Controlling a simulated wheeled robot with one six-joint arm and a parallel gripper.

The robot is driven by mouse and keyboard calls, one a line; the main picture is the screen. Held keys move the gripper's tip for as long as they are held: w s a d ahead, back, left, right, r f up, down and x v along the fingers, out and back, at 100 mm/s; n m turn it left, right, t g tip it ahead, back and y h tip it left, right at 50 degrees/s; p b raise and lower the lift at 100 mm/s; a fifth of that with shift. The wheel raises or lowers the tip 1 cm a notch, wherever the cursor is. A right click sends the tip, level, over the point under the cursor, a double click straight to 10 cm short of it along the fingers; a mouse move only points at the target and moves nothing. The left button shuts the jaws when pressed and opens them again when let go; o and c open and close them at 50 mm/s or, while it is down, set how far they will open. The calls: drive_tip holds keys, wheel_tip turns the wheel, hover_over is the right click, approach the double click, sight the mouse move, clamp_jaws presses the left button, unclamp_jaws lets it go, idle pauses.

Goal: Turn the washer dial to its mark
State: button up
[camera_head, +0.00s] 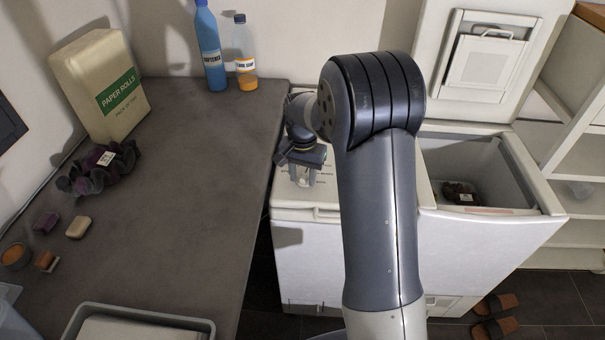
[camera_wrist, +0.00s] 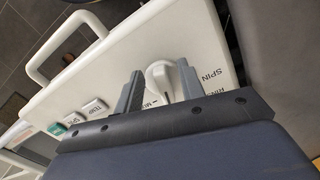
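The washer dial (camera_wrist: 160,82) is a white knob on the white control panel, seen in the wrist view between the two grey fingers of my gripper (camera_wrist: 160,67). The fingers stand on either side of the dial, with a gap to the left finger; the right finger is very close to it, and I cannot tell whether they touch. Printed words, among them SPIN, sit around the dial, partly covered by the gripper. In the head view my gripper (camera_head: 303,181) points down over the top of the left white washer (camera_head: 308,258); the dial cannot be made out there.
In the wrist view, a green button (camera_wrist: 56,129) and grey buttons lie left of the dial, with a white handle (camera_wrist: 65,50) beyond. In the head view, a dark counter (camera_head: 190,190) stands left of the washer. An open toploader (camera_head: 490,245) with its lid up is at right.

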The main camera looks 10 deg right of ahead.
drive_tip(key=shift+c, duration=0.4)
clamp_jaws()
drive_tip(key=shift+s+d+n, duration=0.1)
drive_tip(key=shift+d+n, duration=0.15)
drive_tip(key=shift+n, duration=1.25)
drive_tip(key=shift+o, duration=0.4)
unclamp_jaws()
drive_tip(key=shift+r, duration=0.15)
